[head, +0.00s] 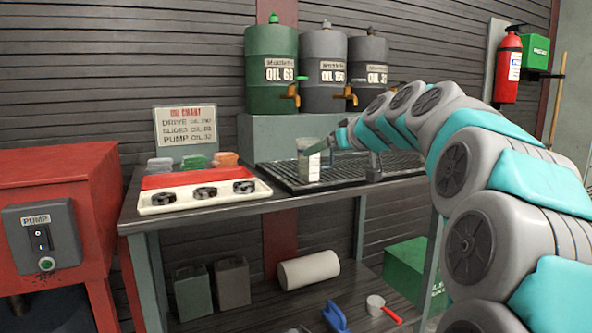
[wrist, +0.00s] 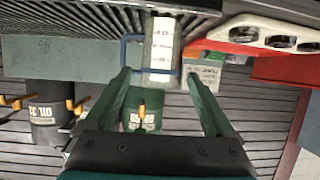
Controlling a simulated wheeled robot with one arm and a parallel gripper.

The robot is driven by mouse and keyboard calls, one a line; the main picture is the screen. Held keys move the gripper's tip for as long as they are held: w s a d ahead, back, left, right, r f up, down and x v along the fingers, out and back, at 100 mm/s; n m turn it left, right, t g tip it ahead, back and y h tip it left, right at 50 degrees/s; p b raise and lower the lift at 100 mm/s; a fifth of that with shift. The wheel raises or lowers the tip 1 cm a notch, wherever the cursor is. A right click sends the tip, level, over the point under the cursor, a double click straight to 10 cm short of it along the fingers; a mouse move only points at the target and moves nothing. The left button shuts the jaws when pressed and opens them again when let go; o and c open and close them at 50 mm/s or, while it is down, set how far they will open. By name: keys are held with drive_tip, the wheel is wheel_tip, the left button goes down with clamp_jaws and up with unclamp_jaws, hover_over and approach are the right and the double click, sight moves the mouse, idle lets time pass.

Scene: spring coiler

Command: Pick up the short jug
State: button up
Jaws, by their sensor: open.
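The short jug (head: 309,162) is a grey, see-through container with a white label. It stands upright on the black slatted drip tray (head: 290,183), near its left end. In the wrist view the jug (wrist: 163,62) shows its label and a blue handle (wrist: 126,52) on its left side; this view looks upside down. My gripper (head: 332,142) is at the jug's upper right in the head view. In the wrist view my gripper (wrist: 159,76) is open, its two green fingers apart, with the jug's rim end between the fingertips. I cannot tell whether they touch it.
Oil drums with taps, one green (head: 271,75) and two grey, stand on a raised block behind the tray. A white tray with black knobs (head: 204,192) and an oil chart sign (head: 185,126) are left of the jug. A red pump cabinet (head: 60,190) stands far left.

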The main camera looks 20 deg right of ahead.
sight(304, 159)
drive_tip(key=p+x, duration=0.2)
drive_tip(key=x, duration=0.9)
drive_tip(key=shift+w+f, duration=0.15)
drive_tip(key=c, duration=1.3)
drive_tip(key=shift+r+p, duration=0.3)
drive_tip(key=shift+r, duration=1.4)
drive_tip(key=s+d, duration=0.1)
drive_tip(key=s, duration=0.4)
drive_tip(key=s+d+r+b, duration=0.1)
drive_tip(key=s+d, duration=0.1)
drive_tip(key=s, duration=0.3)
drive_tip(key=s+d, duration=0.1)
drive_tip(key=s, duration=0.4)
drive_tip(key=shift+s+d+r, duration=0.15)
drive_tip(key=shift+s+r, duration=0.1)
drive_tip(key=shift+s, duration=0.05)
